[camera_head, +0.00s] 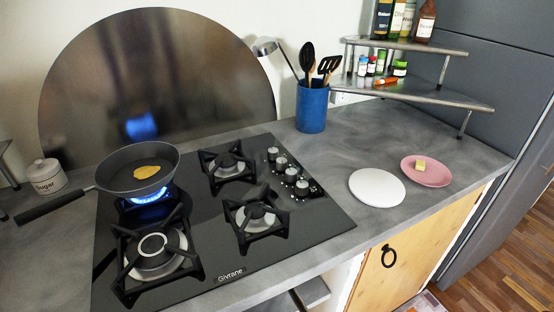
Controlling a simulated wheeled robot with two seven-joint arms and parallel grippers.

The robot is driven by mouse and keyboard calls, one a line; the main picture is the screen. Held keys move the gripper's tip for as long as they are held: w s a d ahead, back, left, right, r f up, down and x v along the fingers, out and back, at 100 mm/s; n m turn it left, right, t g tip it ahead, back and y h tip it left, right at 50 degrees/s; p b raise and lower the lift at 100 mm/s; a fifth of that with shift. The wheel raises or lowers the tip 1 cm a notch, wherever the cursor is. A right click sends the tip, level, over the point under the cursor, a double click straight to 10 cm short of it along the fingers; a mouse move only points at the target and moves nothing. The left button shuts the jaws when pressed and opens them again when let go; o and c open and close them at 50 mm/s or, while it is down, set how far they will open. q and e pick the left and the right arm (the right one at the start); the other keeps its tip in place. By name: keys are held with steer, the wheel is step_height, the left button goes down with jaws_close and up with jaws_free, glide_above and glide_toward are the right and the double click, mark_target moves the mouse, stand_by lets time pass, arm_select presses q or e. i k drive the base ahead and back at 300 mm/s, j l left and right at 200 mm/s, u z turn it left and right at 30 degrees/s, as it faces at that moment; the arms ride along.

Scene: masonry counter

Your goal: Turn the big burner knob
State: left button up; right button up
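A black glass hob (200,275) is set in the counter. Several silver knobs (291,174) stand in a row along its right side, from the back to near the front. The frontmost knob (302,187) is nearest the right edge of the hob. The big burner (155,250), with a wide ring, is at the front left and shows no flame. Which knob belongs to it cannot be told. A blue flame (148,198) burns at the back left burner under a dark frying pan (125,178). Neither of my grippers is in view.
The pan holds something yellow (146,172); its handle (50,207) points left. A white disc (377,187) and a pink plate (426,172) lie right. A metal corner shelf (440,96) stands at the back right. Counter between knobs and disc is clear.

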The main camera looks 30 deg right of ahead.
mark_target(282, 164)
steer(key=l+u, duration=0.3)
steer(key=l, duration=0.2)
steer(key=k+l+u, duration=0.25)
steer(key=l, duration=0.2)
steer(key=l+u, duration=0.3)
steer(key=l, duration=0.2)
